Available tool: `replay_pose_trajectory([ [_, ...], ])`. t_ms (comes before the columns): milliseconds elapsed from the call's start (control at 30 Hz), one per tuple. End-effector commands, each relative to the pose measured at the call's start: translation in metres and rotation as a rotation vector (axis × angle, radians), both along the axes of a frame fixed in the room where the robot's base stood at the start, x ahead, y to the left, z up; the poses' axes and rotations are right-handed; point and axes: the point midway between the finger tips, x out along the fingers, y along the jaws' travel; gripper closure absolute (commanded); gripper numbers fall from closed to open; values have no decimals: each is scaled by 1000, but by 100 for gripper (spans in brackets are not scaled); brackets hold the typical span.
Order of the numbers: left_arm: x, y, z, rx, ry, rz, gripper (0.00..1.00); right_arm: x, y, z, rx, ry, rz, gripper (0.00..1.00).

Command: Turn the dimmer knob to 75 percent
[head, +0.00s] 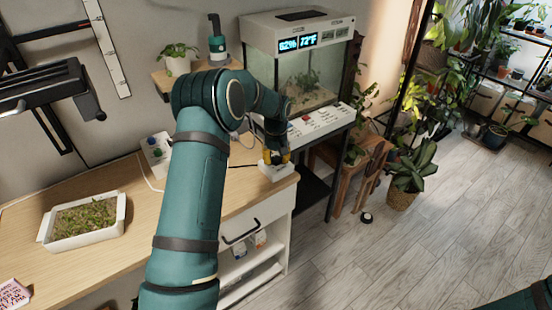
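My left arm reaches across the middle of the head view. My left gripper (276,158) points down at a small white box (277,173) near the right front corner of the wooden counter. The gripper covers the top of this box, so I cannot make out a dimmer knob or its setting there. I cannot tell whether the fingers are open, shut or touching something. A white panel with small round knobs (155,150) stands at the wall, partly behind my arm. My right gripper is out of view.
A glass terrarium (305,75) with a lit display and a front control panel (320,122) stands behind the gripper. A white planter tray (83,222) sits on the counter (120,205) at left. A wooden stool (360,170) and potted plant (403,180) are right. The floor there is mostly clear.

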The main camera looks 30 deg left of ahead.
Motion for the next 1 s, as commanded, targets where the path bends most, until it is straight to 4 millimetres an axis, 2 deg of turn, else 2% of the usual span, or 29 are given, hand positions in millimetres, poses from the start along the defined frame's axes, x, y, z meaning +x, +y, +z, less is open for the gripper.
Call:
replay_pose_trajectory([
  [267, 0, 0, 0, -1, 1, -28, 100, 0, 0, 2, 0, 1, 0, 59],
  [467, 0, 1, 1, -1, 1, -123, 100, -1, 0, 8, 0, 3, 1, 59],
  [1000, 0, 1, 1, 0, 1, -610, 100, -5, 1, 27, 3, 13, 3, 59],
])
